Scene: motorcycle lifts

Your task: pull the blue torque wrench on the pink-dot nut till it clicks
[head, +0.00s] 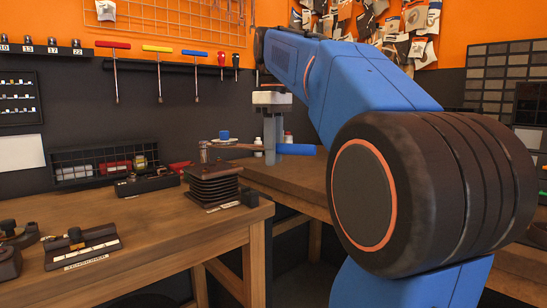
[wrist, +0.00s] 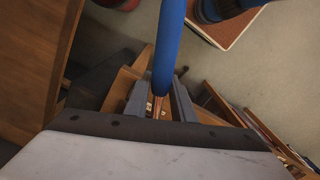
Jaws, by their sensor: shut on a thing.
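The torque wrench has a blue handle (head: 298,149) that sticks out to the right of my gripper (head: 271,146). Its shaft (head: 232,146) runs left, roughly level, to a brownish upright head (head: 203,151) above a stack of dark round plates (head: 212,185). My gripper points down and is shut around the wrench near the handle's inner end. In the wrist view the blue handle (wrist: 168,48) runs up the picture from between the two grey fingers (wrist: 160,92). The nut and its pink dot cannot be made out.
The plate stack stands near the corner of the wooden bench (head: 150,225). A black tray (head: 147,184) and dark fixtures (head: 82,245) are left of it. A second bench (head: 290,180) lies behind my gripper. Tools hang on the wall rail (head: 160,64).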

